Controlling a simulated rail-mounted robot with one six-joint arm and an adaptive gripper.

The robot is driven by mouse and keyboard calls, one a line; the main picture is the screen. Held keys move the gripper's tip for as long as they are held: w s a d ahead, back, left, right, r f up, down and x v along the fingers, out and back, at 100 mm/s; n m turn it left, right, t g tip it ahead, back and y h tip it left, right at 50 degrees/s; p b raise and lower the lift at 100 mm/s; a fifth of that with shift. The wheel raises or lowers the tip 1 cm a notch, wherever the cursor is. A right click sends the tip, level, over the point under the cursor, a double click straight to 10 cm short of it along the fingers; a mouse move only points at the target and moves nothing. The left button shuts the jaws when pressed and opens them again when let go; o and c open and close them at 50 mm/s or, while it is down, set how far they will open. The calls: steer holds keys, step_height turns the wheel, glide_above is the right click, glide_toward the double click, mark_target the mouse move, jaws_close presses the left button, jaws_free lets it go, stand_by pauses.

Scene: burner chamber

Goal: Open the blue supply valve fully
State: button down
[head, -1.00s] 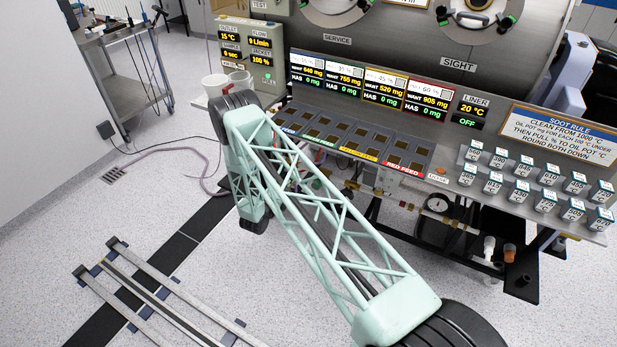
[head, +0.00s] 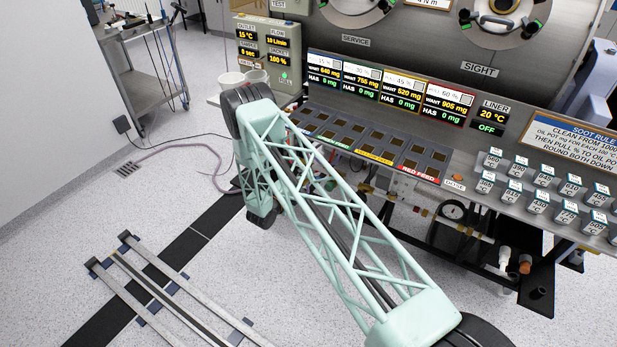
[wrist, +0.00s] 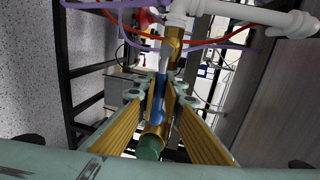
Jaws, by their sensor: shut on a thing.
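The blue supply valve's handle (wrist: 159,104) shows in the wrist view as a blue piece between the two golden fingers. My gripper (wrist: 161,89) is shut on it, one finger at each side. Brass pipework (wrist: 172,45) runs above it, and a green-capped brass part (wrist: 149,147) lies below it between the fingers. In the head view the valve and my gripper are hidden behind my pale green arm and the bench. The grey readout panel (head: 268,55) at the back left shows flow 10 L/min and jacket 100 %.
Red and purple hoses and a white pipe (wrist: 285,25) cross close above my gripper in the wrist view. Black frame bars (wrist: 85,100) stand at left. In the head view the sloped bench (head: 450,165) carries displays and labelled cubes; white cups (head: 232,80) stand near the readout panel.

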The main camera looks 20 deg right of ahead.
steer(key=c, duration=2.7)
jaws_free()
steer(key=shift+c, duration=0.2)
steer(key=shift+a, duration=0.1)
steer(key=v, duration=1.1)
steer(key=shift+s+a, duration=0.3)
steer(key=shift+r, duration=0.2)
